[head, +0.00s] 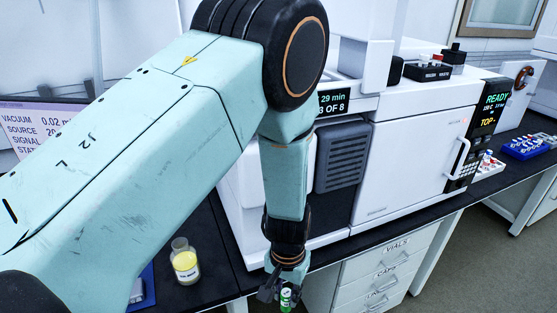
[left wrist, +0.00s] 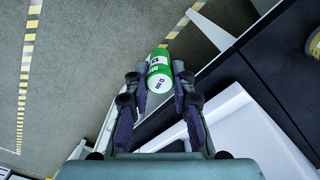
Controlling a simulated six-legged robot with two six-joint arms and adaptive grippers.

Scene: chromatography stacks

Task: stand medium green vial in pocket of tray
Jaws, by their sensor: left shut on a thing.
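The green vial (head: 286,299) has a white label and is held in my left gripper (head: 280,290), in front of the bench edge at the bottom of the head view. In the left wrist view the green vial (left wrist: 160,68) sits between the two fingers of my left gripper (left wrist: 160,80), which are shut on it. A blue tray (head: 528,149) with several vials stands on the bench at far right. A smaller white tray (head: 490,167) with small red and blue items is nearer. I cannot tell which tray the task means. My right gripper is not in view.
A large white instrument (head: 415,150) with a READY display fills the middle of the bench. A glass bottle of yellow liquid (head: 185,262) stands at left, near a partly hidden blue object (head: 149,285). Drawers (head: 375,270) lie under the bench edge.

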